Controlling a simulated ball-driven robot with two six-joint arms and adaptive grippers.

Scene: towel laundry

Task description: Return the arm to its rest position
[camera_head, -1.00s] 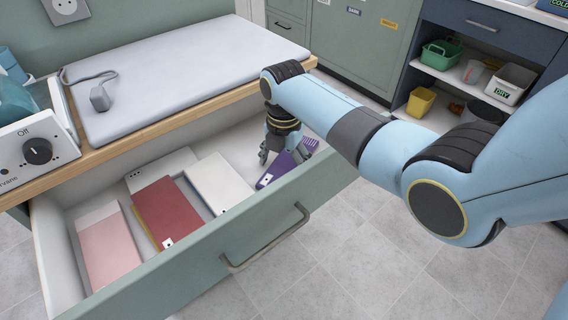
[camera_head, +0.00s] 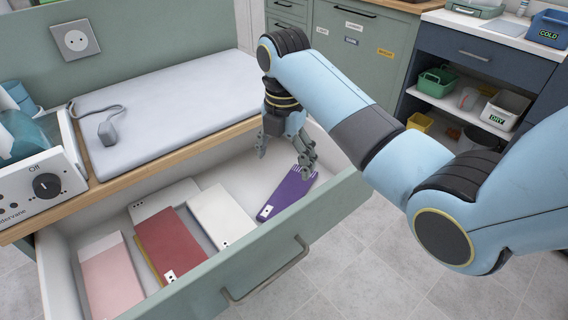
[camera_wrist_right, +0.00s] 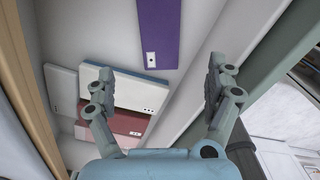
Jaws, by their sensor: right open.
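My right gripper (camera_head: 284,152) is open and empty, above the right end of the open drawer (camera_head: 262,250). Its two fingers are spread apart. A purple folded towel (camera_head: 289,194) with a fringed end lies in the drawer below it, apart from the fingers. In the right wrist view the gripper's fingers (camera_wrist_right: 166,95) are wide apart, and the purple towel (camera_wrist_right: 158,30) lies beyond them, with no contact seen. My left gripper is not in view.
The drawer also holds a white towel (camera_head: 222,215), a red one (camera_head: 168,246) and a pink one (camera_head: 110,280). A pale padded mat (camera_head: 160,105) lies on the counter. The drawer front has a handle (camera_head: 268,275). Open shelves (camera_head: 465,105) stand at the right.

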